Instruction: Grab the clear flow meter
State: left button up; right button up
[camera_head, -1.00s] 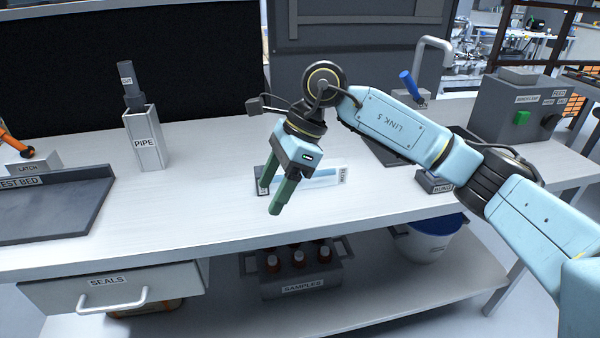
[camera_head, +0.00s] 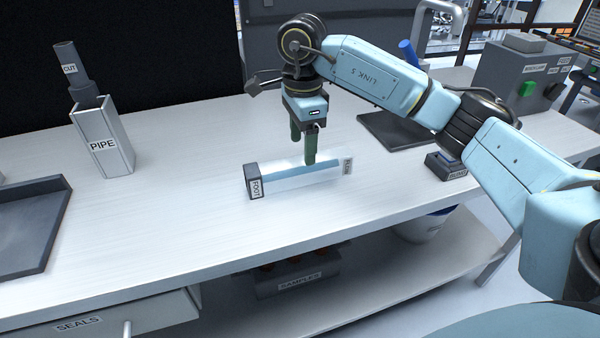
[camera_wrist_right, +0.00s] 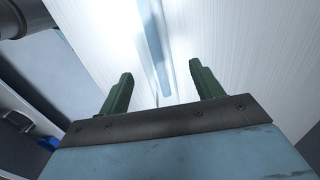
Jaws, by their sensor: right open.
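The clear flow meter (camera_head: 292,177) lies on its side on the white bench. It is a clear tube with a blue strip inside, a dark end block labelled FOOT at its left and a small label at its right end. My right gripper (camera_head: 304,158) points down over the tube, its green fingers open and in front of part of it. In the right wrist view the open fingers (camera_wrist_right: 162,88) stand on either side of the blue strip of the flow meter (camera_wrist_right: 156,45). I cannot tell how far the fingertips are above the tube. My left gripper is not in view.
A square holder labelled PIPE (camera_head: 104,142) stands at the left with a dark pipe (camera_head: 82,82) in it. A dark tray (camera_head: 30,225) lies at the far left. A dark mat (camera_head: 392,135) and a small labelled block (camera_head: 446,167) are at the right. The bench front is clear.

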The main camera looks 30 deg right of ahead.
aim_at(300, 160)
jog(key=shift+s+a+f+b, duration=0.1)
jog(key=shift+f+b, duration=0.15)
jog(key=shift+f, duration=0.75)
jog(key=shift+w+a+f+b, duration=0.1)
jog(key=shift+a+f+b, duration=0.1)
jog(key=shift+f, duration=0.85)
jog(key=shift+s+a+f+b, duration=0.1)
jog(key=shift+f+b, duration=0.15)
jog(key=shift+f, duration=0.75)
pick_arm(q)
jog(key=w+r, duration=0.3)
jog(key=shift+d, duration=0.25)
pick_arm(e)
jog(key=shift+r, duration=0.1)
jog(key=c, duration=1.3)
